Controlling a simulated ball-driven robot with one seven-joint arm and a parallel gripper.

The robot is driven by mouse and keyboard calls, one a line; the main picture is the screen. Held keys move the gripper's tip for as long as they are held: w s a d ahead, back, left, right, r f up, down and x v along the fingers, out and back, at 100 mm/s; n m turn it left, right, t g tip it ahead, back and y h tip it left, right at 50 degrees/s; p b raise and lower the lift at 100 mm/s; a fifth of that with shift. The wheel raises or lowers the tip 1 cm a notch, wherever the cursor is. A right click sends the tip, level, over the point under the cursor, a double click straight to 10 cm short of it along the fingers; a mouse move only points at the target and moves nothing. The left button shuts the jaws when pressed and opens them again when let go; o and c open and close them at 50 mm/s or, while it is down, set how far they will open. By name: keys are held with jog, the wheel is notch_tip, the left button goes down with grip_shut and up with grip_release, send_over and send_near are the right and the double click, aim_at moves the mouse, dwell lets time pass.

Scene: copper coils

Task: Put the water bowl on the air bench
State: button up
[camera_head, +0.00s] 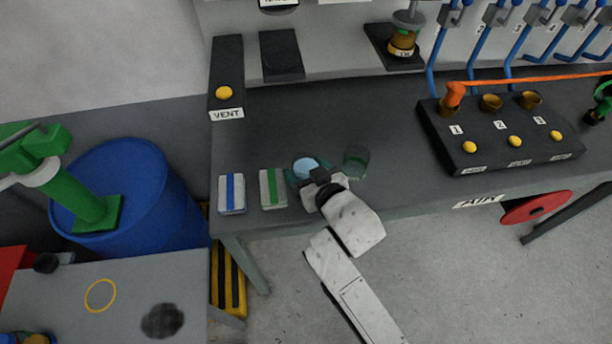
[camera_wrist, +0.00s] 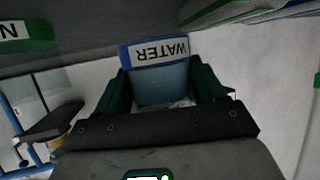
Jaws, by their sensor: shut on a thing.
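The water bowl (camera_wrist: 160,84) is between the dark green fingers of my gripper (camera_wrist: 162,92) in the wrist view. It is blue-grey with a blue rim band and a white label reading WATER, upside down in that view. In the head view the bowl (camera_head: 305,166) shows as a light blue disc, and my gripper (camera_head: 307,174) is shut on it. The air bench (camera_head: 300,120) is the long dark grey bench, with a label on its front edge that seems to read AIR. The bowl appears over its front left part; whether it touches the top is unclear.
Blue-striped (camera_head: 231,194) and green-striped (camera_head: 273,188) blocks lie to the left. A black valve box (camera_head: 493,134) is on the right, a VENT panel (camera_head: 226,80) at the left end. Bench middle is clear.

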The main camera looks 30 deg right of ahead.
jog(key=shift+w+d+f, duration=0.1)
jog(key=shift+w+f, duration=0.1)
jog(key=shift+f, duration=0.05)
jog(key=shift+w+f, duration=0.1)
jog(key=shift+f, duration=1.55)
jog(key=shift+f+b, duration=0.2)
jog(key=shift+b, duration=0.1)
jog(key=o, duration=0.9)
jog(key=shift+r, duration=0.1)
jog(key=shift+r, duration=0.15)
jog(key=v, duration=1.2)
